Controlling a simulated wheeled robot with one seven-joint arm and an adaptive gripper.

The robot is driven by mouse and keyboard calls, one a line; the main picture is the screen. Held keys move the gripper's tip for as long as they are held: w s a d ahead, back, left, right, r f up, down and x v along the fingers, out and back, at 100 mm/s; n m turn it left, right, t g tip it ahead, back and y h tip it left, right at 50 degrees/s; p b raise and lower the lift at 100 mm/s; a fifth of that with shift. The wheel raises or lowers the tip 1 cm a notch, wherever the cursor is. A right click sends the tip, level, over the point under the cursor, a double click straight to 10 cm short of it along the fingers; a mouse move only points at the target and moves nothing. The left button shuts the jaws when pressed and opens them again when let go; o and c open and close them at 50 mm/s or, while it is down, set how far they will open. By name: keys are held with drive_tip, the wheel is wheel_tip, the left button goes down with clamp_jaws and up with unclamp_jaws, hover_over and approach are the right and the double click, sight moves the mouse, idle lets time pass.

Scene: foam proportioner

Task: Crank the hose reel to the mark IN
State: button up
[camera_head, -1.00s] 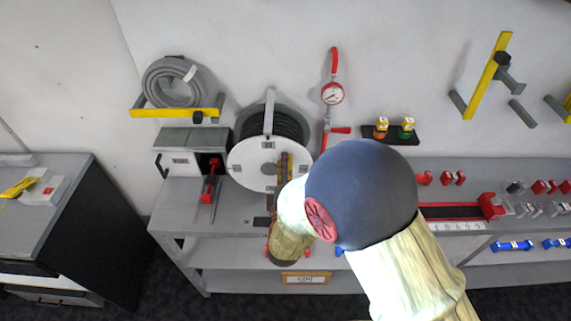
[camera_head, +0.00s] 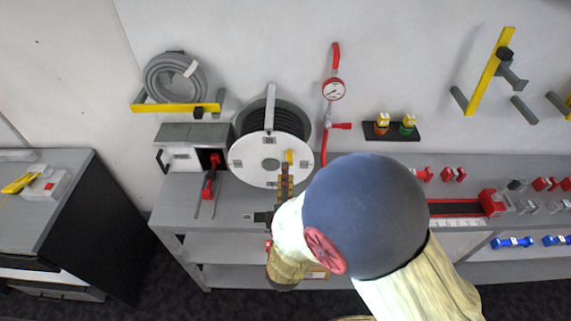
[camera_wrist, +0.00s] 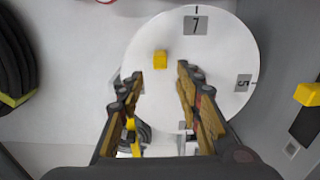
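The hose reel (camera_head: 252,160) stands on the bench, with a white front disc and black hose wound behind it. Its yellow crank knob (camera_head: 289,157) sits on the right part of the disc. In the wrist view the yellow knob (camera_wrist: 161,60) stands on the white disc (camera_wrist: 150,25), near plates marked 7 and 5. I cannot read a mark IN in either view. My gripper (camera_head: 287,168) is just below the knob in the head view. In the wrist view my gripper (camera_wrist: 158,72) is open and empty, its fingers apart, with the knob just beyond the tips.
A grey box with a red lever (camera_head: 208,180) stands left of the reel. A red pipe with a gauge (camera_head: 333,90) is on the wall to the right. A coiled grey hose (camera_head: 172,78) hangs upper left. A small shelf (camera_head: 391,132) holds two bottles.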

drive_tip(key=shift+s+a, duration=0.1)
drive_tip(key=shift+s, duration=2.65)
drive_tip(key=s+a+f+m+g+y, duration=0.1)
drive_tip(key=s+a+f+m+g, duration=0.15)
drive_tip(key=f, duration=0.35)
drive_tip(key=s+a+f+m+g+y, duration=0.1)
drive_tip(key=a+f+m+g, duration=0.1)
drive_tip(key=f+g, duration=0.35)
drive_tip(key=s+a+f+m+g+y, duration=0.1)
drive_tip(key=s+a+m+g, duration=0.15)
drive_tip(key=s, duration=0.25)
drive_tip(key=s+a+f+m+g+y, duration=0.1)
drive_tip(key=s+m+g, duration=0.1)
drive_tip(key=s+g, duration=0.15)
drive_tip(key=s+d+r+m+h+b, duration=0.1)
drive_tip(key=d+r+m, duration=0.3)
drive_tip(key=d+r, duration=0.8)
drive_tip(key=s+d+r+m+t+h+b, duration=0.1)
drive_tip(key=s+d+r+m+h, duration=0.1)
drive_tip(key=d+r, duration=1.1)
drive_tip(key=s+d+m, duration=0.1)
drive_tip(key=m, duration=0.1)
drive_tip(key=shift+s+r+m+t, duration=0.2)
drive_tip(key=shift+s+m+t, duration=0.1)
drive_tip(key=shift+s+m, duration=0.1)
